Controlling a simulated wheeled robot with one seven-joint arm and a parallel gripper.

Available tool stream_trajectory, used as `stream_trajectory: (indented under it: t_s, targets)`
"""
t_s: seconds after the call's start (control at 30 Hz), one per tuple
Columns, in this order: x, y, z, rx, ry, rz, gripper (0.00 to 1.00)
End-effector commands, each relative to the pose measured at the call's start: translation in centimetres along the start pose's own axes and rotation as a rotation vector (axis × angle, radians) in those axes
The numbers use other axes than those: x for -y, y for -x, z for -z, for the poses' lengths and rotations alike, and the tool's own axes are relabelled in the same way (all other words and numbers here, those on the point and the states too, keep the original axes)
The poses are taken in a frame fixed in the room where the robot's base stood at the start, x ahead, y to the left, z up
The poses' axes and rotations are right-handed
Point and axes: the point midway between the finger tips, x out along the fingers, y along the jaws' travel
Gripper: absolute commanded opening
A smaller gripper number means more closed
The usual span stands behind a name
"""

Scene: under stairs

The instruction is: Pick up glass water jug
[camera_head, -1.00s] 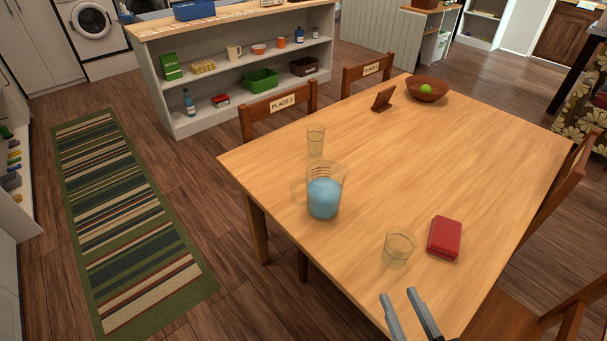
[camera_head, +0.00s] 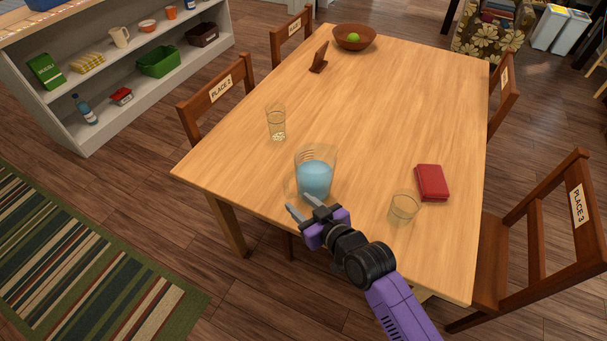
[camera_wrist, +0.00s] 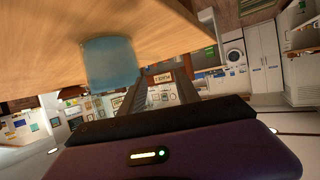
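The glass water jug (camera_head: 315,178) stands upright on the wooden table near its front left edge. It is clear and holds blue water, and its handle is on the left side. In the wrist view its blue water (camera_wrist: 110,62) shows beside the fingers, with the picture turned over. My gripper (camera_head: 299,204) is open and empty, at the near side of the jug by the table edge. Its fingers point left, just below the handle in the picture. I cannot tell whether a finger touches the jug.
A tall glass (camera_head: 276,122) stands behind the jug to the left. A short glass (camera_head: 403,208) and a red case (camera_head: 431,183) are to the right. A wooden bowl (camera_head: 354,38) and stand (camera_head: 318,57) are at the far end. Chairs surround the wooden table (camera_head: 385,115).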

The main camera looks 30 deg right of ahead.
Motion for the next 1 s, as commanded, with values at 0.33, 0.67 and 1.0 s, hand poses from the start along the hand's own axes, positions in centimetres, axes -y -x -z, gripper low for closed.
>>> stream_trajectory:
  t_s: [0.33, 0.67, 1.0]
  targets:
    - [0.1, -2.4, -0.2, 0.014, 0.017, 0.005, 0.39]
    - [0.3, -6.3, 0.4, 0.014, 0.014, 0.006, 0.39]
    - [0.3, -7.8, 0.3, 0.013, 0.017, 0.005, 0.39]
